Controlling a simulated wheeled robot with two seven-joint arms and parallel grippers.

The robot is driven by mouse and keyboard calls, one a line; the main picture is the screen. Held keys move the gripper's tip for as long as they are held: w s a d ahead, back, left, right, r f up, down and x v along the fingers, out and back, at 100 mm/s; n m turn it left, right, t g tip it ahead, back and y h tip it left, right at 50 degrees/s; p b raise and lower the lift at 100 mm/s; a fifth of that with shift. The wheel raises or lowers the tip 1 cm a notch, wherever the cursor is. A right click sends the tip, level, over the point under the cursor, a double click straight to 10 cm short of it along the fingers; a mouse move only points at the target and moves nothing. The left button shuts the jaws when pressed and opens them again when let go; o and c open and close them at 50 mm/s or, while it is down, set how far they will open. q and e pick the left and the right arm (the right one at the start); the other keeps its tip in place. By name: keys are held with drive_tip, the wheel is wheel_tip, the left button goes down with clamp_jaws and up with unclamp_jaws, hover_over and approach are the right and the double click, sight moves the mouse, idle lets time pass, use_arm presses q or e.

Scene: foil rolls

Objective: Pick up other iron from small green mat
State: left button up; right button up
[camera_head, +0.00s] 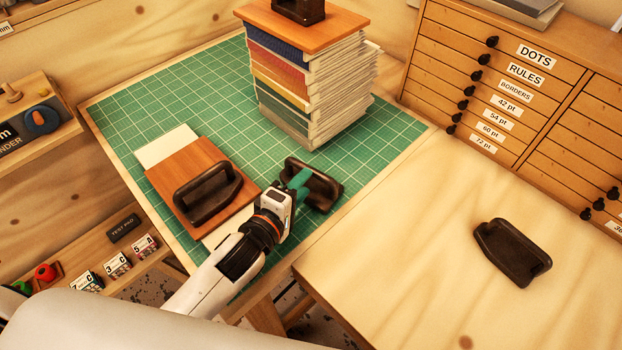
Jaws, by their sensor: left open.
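The green gridded mat (205,85) covers the table on the left. A dark iron (325,190) with a looped handle lies near its right front edge. My left gripper (300,179) is at this iron's left end, its teal fingertips over or beside the handle. The jaws are open; whether they touch or straddle the handle cannot be told. The gripper hides part of the iron. Another dark iron (207,194) sits on a brown board (165,173) on the mat, left of my gripper. My right gripper is out of view.
A third dark iron (513,253) lies on the pale wooden tabletop (420,250) at right, with clear room around it. A book stack (310,90) under a wooden board (300,25) stands behind my gripper. A drawer cabinet (520,85) stands back right.

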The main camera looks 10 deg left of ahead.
sight(315, 180)
use_arm(q)
drive_tip(key=shift+x, duration=1.25)
drive_tip(key=shift+w+p, duration=0.35)
drive_tip(key=shift+p, duration=0.1)
drive_tip(key=p+x, duration=0.1)
drive_tip(key=x, duration=0.2)
drive_tip(key=shift+w+a, duration=0.1)
drive_tip(key=shift+w, duration=0.05)
drive_tip(key=shift+w+f, duration=0.2)
drive_tip(key=shift+w, duration=0.3)
drive_tip(key=shift+s, duration=0.1)
clamp_jaws()
drive_tip(key=shift+r, duration=0.25)
